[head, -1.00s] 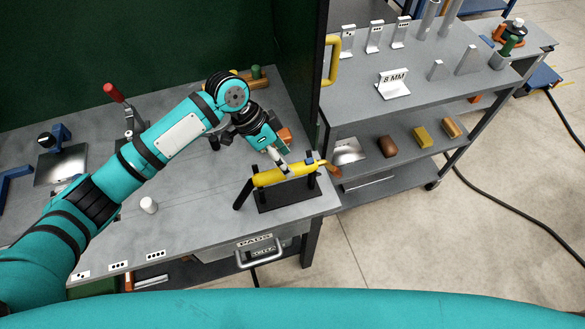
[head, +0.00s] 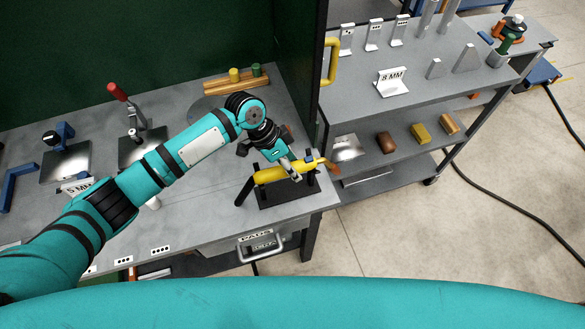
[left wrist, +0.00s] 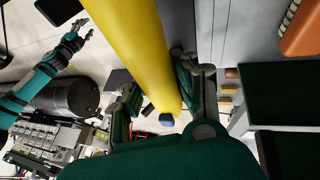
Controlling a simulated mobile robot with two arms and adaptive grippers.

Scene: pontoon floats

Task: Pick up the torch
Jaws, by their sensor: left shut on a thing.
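The torch (head: 268,176) is yellow with a black handle end at the left and a copper-coloured tip at the right. It lies across a black stand (head: 290,194) near the table's front right corner. My left gripper (head: 292,171) comes down on the torch's body from above and is shut on it. In the left wrist view the yellow torch (left wrist: 148,45) runs between the two fingers of my left gripper (left wrist: 157,100). I cannot see any gap between torch and stand. My right gripper (left wrist: 78,30) shows small in the left wrist view, its fingers apart and empty.
The grey table (head: 215,225) carries a red-handled clamp (head: 125,100) and a wooden rack (head: 236,84) behind my arm. A grey shelf cart (head: 350,100) with a yellow handle (head: 332,60) stands close at the right. A dark green panel (head: 150,50) closes the back.

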